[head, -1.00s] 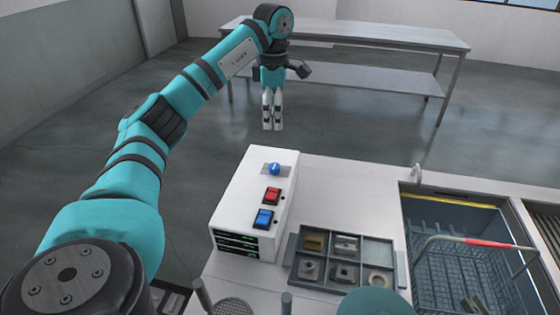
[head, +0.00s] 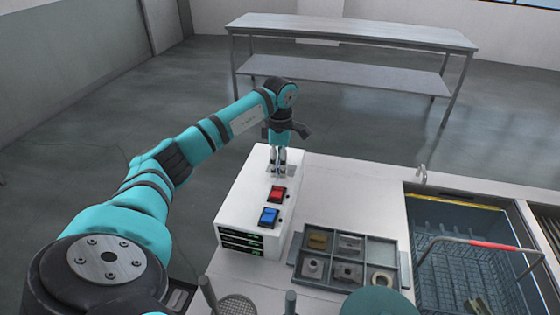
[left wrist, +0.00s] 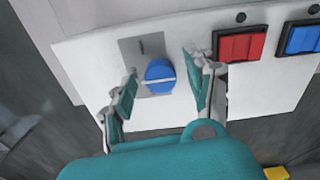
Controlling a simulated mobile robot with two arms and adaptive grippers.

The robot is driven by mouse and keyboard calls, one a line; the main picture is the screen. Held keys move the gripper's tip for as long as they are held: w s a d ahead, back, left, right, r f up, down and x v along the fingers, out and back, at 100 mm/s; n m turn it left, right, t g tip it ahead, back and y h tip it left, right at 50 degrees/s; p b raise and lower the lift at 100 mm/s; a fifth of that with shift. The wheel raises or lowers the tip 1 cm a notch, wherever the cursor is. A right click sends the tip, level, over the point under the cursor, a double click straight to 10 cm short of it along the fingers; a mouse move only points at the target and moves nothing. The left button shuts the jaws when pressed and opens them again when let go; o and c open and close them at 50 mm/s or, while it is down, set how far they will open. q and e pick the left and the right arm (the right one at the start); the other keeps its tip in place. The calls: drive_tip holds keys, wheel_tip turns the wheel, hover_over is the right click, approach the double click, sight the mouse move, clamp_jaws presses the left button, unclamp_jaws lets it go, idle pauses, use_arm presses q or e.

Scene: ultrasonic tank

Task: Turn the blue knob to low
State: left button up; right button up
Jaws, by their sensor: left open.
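The blue knob (left wrist: 160,76) sits on a grey plate (left wrist: 142,47) on the white control box, with a pale line across its face. A short dark mark shows on the plate near the knob. In the left wrist view my left gripper (left wrist: 163,92) is open, with one finger on each side of the knob, apart from it as far as I can tell. In the head view my left gripper (head: 278,168) points down at the top of the white box (head: 243,196) and hides the knob. My right gripper is not in view.
A red switch (head: 277,193) and a blue switch (head: 269,217) are close to the knob on the same panel. A divided tray of metal parts (head: 393,250) lies right of the box. A tank with a wire basket (head: 470,244) is further right.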

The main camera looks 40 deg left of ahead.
use_arm(q)
clamp_jaws()
idle(0.3)
drive_tip(key=shift+n, duration=1)
drive_tip(key=n, duration=0.3)
drive_tip(key=shift+n+p, duration=0.3)
drive_tip(key=shift+p, duration=0.05)
drive_tip(key=n, duration=0.6)
drive_tip(key=shift+p, duration=0.4)
drive_tip(key=shift+n, duration=0.3)
